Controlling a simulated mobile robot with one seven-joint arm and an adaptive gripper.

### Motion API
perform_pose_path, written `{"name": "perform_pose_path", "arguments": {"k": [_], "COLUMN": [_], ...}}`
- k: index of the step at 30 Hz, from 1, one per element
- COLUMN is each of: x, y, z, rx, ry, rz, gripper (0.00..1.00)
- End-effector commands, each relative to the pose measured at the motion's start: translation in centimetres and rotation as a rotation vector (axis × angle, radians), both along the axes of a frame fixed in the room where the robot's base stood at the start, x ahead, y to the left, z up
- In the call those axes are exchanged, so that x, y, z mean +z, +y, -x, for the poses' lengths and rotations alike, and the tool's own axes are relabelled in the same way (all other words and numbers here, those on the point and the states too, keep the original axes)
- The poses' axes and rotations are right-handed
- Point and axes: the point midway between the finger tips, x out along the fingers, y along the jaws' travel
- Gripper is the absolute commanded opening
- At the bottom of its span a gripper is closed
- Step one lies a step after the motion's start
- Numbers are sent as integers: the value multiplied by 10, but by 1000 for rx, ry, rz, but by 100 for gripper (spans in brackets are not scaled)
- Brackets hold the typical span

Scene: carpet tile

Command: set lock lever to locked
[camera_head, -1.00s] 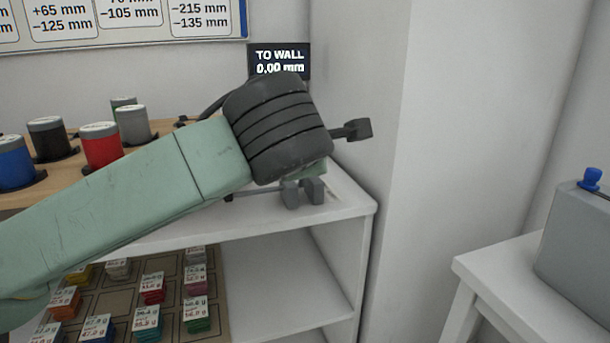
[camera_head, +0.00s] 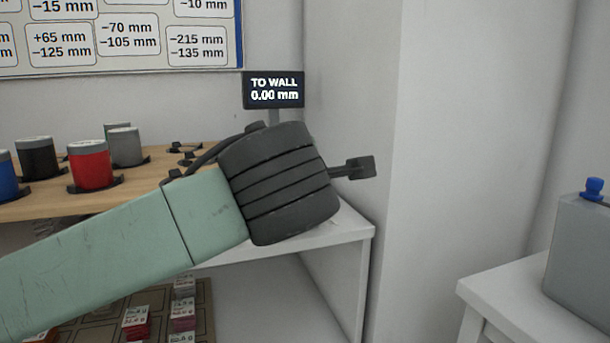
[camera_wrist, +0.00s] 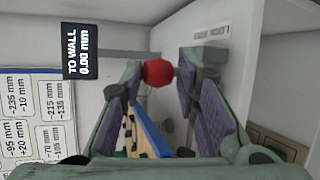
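A red ball knob (camera_wrist: 158,72), which looks like the lock lever's end, shows in the wrist view between my fingertips. A label beginning with "LOCK" (camera_wrist: 211,38) is on the pale surface beside it; the rest is too small to read. My gripper (camera_wrist: 164,68) is open, with one fingertip on each side of the knob. The left fingertip looks very close to it; I cannot tell if they touch. A gap shows on the right side. The lever's shaft is not clear. In the head view my dark wrist joint hides the gripper and knob.
A display (camera_head: 273,90) reads "TO WALL 0.00 mm". Red (camera_head: 90,165), black (camera_head: 38,158) and other canisters stand on a wooden board (camera_head: 145,183) at left. A white wall (camera_head: 350,110) is close on the right. A grey container (camera_head: 580,250) stands on a white table.

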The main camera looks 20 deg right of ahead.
Motion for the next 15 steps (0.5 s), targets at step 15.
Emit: {"name": "perform_pose_path", "arguments": {"k": [15], "x": [1], "y": [0], "z": [-1], "rx": [1], "ry": [-2], "rz": [2], "gripper": [45]}}
